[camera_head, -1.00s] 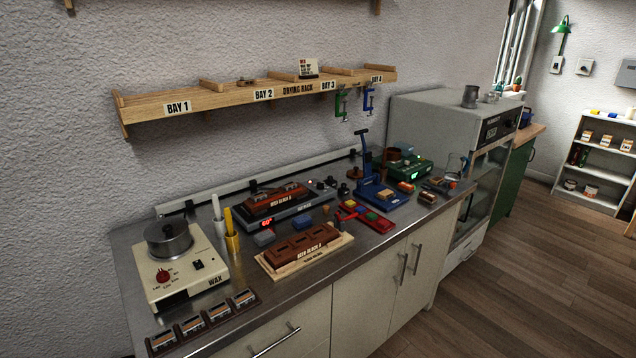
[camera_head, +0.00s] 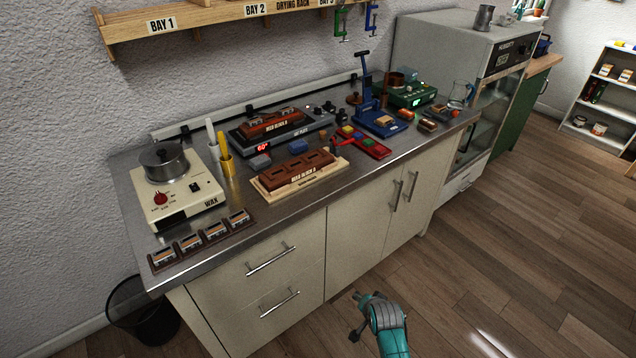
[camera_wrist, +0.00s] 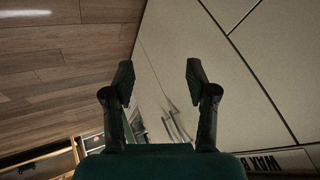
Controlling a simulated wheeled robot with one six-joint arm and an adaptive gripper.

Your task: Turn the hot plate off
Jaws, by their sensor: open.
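The hot plate (camera_head: 299,134) is a low dark grey unit at the back of the steel counter in the head view. A red display (camera_head: 262,149) reading about 60° is lit at its front left. A brown block (camera_head: 272,122) lies on top. Small dark knob-like parts (camera_head: 329,108) stand at its right end; I cannot tell which is its switch. My gripper (camera_head: 355,304) is low in front of the cabinet, below and well away from the hot plate. In the wrist view my gripper (camera_wrist: 160,78) is open and empty, facing the cabinet fronts and floor.
A cream wax warmer (camera_head: 180,208) with a pot and red knob stands at the counter's left. A second brown block (camera_head: 300,170) on a wooden base and a red tray (camera_head: 362,142) lie before the hot plate. A drying rack (camera_head: 220,13) overhangs the back. Floor space is open right.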

